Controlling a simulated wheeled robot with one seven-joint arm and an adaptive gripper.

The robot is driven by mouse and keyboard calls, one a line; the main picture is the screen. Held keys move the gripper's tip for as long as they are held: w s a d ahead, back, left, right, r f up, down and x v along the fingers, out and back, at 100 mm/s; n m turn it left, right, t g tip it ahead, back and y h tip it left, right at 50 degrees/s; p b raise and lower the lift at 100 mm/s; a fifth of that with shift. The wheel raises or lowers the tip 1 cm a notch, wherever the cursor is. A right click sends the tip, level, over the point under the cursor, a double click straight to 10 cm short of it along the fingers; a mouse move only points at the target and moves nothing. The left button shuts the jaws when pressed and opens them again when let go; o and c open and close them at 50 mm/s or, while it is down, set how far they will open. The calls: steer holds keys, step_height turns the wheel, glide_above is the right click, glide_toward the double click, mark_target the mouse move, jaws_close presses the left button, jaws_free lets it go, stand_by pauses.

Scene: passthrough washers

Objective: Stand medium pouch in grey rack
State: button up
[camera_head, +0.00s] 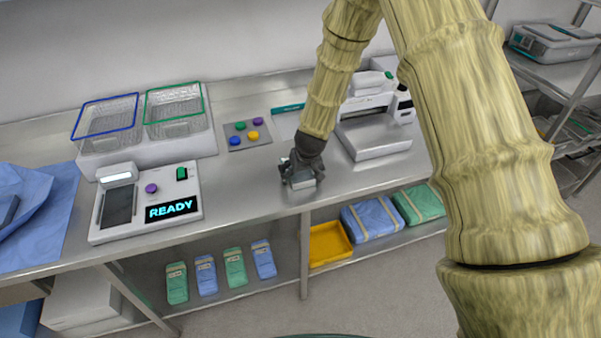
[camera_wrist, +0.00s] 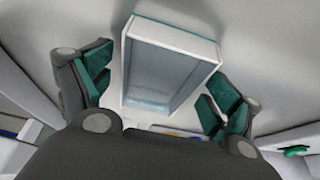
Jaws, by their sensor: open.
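My gripper (camera_head: 300,172) is open, low over the front of the steel counter. A small pale box-like packet with a clear grey face and a teal edge, apparently the medium pouch (camera_wrist: 160,72), lies between the spread green-padded fingers of my gripper (camera_wrist: 160,92) in the wrist view. Gaps show on both sides of it. In the head view the packet (camera_head: 304,183) is partly hidden under the gripper. I cannot make out a grey rack for certain in either view.
A READY-display device (camera_head: 145,203) and wire baskets (camera_head: 174,110) stand to the left. A button pad (camera_head: 246,134), a teal-edged pale item (camera_head: 288,108) and a white machine (camera_head: 372,138) are behind. Wrapped packs (camera_head: 234,267) and a yellow tray (camera_head: 328,244) sit on the lower shelf.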

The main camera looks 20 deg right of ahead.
steer(key=shift+r, duration=0.25)
steer(key=b+v, duration=0.2)
steer(key=v, duration=0.9)
steer(key=shift+s+r+b, duration=0.15)
steer(key=shift+r+b, duration=0.25)
stand_by(0.9)
